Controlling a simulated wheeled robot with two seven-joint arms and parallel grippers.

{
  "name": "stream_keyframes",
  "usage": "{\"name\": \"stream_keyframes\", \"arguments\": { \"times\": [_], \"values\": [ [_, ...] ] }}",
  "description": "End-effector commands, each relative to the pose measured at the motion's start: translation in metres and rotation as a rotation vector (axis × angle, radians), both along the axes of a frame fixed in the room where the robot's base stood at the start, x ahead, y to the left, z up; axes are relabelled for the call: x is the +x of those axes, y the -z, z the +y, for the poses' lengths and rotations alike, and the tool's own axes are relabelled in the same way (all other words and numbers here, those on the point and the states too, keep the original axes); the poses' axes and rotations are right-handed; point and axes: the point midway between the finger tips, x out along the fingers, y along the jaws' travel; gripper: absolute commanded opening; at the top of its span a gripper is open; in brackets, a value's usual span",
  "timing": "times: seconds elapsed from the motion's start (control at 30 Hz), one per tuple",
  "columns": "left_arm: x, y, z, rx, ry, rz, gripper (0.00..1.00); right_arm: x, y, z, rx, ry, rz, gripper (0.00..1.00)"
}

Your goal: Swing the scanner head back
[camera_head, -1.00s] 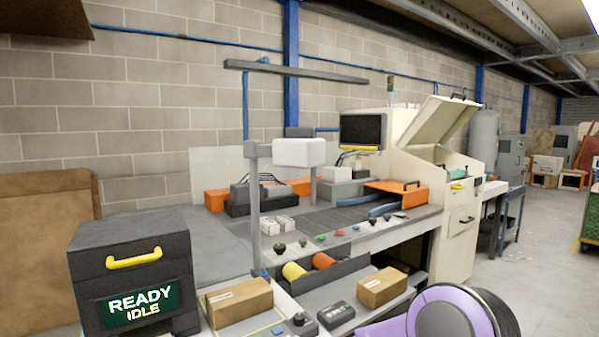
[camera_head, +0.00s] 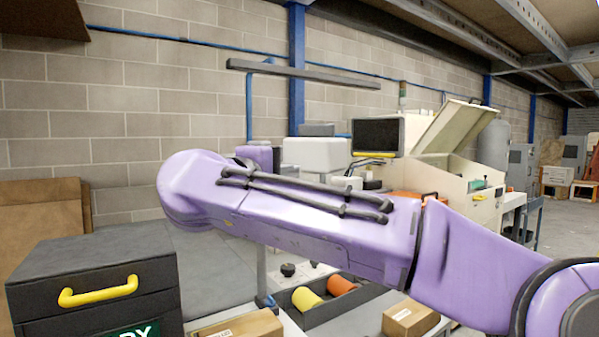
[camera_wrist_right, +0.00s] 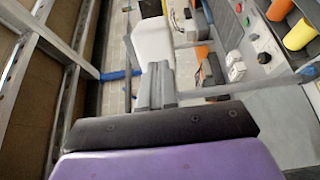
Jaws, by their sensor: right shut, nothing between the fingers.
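The scanner head, a white rounded box (camera_head: 316,154), stands above the workbench, behind my right arm in the head view; its lower part and post are hidden by the arm. It also shows in the right wrist view (camera_wrist_right: 153,40), just beyond the fingertips. My right gripper (camera_wrist_right: 155,68) is shut and empty, its grey fingers pointing at the white box. I cannot tell whether they touch it. In the head view the purple right arm crosses the middle and hides the fingers. My left gripper is not in view.
A black box with a yellow handle (camera_head: 98,291) stands at the front left. A monitor (camera_head: 377,137) and a cream machine with a raised lid (camera_head: 463,128) are behind the arm. Yellow and orange rolls (camera_head: 307,299) and cartons (camera_head: 410,319) lie below it.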

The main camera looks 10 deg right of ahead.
Motion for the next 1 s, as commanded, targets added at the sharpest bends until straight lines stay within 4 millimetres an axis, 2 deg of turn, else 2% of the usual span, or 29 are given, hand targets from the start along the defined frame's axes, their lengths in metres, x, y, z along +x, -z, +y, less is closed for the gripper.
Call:
{"name": "stream_keyframes", "arguments": {
  "times": [0.2, 0.5, 0.7, 1.0],
  "values": [
    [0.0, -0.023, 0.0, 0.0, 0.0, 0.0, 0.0, 0.034, -0.005, -0.037, -0.004, 0.01, 0.006, 0.0],
    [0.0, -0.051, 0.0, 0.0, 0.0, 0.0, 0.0, 0.078, -0.004, -0.076, -0.007, 0.007, 0.007, 0.0],
    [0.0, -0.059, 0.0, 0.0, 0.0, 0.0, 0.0, 0.092, -0.001, -0.088, -0.009, 0.003, 0.004, 0.0],
    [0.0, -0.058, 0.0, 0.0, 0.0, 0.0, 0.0, 0.094, 0.0, -0.089, -0.009, 0.003, 0.004, 0.0]
  ]
}}
